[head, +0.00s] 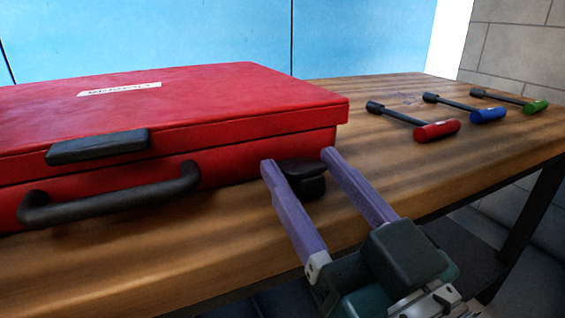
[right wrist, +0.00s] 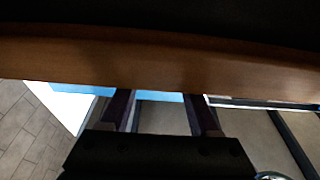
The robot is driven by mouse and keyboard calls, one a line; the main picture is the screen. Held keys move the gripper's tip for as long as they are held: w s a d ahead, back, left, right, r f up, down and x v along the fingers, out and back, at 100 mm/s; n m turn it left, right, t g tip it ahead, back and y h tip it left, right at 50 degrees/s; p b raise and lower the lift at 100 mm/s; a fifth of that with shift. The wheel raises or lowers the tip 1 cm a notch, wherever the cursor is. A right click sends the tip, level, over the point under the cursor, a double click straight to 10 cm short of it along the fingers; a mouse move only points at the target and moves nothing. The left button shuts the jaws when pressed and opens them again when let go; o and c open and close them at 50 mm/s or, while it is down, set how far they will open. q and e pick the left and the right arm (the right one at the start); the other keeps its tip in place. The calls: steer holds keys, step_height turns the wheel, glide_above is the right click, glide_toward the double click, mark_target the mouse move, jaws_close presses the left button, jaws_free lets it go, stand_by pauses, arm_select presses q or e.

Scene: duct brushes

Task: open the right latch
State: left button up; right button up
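A closed red case (head: 230,110) lies on the wooden table with a black carrying handle (head: 110,202) on its front. The left latch (head: 97,147) is a black bar lying across the lid seam. The right latch (head: 303,178) is a dark piece at the right of the case's front, seen between my right gripper's fingers. My right gripper (head: 296,162) is open, with one purple finger on each side of the latch; I cannot tell if they touch it. In the right wrist view the fingers (right wrist: 160,95) are apart, and the latch cannot be made out. My left gripper is not in view.
Brushes with red (head: 437,131), blue (head: 488,115) and green (head: 535,107) handles lie at the right of the table (head: 400,175). The table's front edge passes below my right gripper. Bare wood lies between case and brushes.

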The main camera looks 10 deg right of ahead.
steer(key=p+v, duration=0.2)
steer(key=v, duration=0.8)
steer(key=shift+p, duration=0.35)
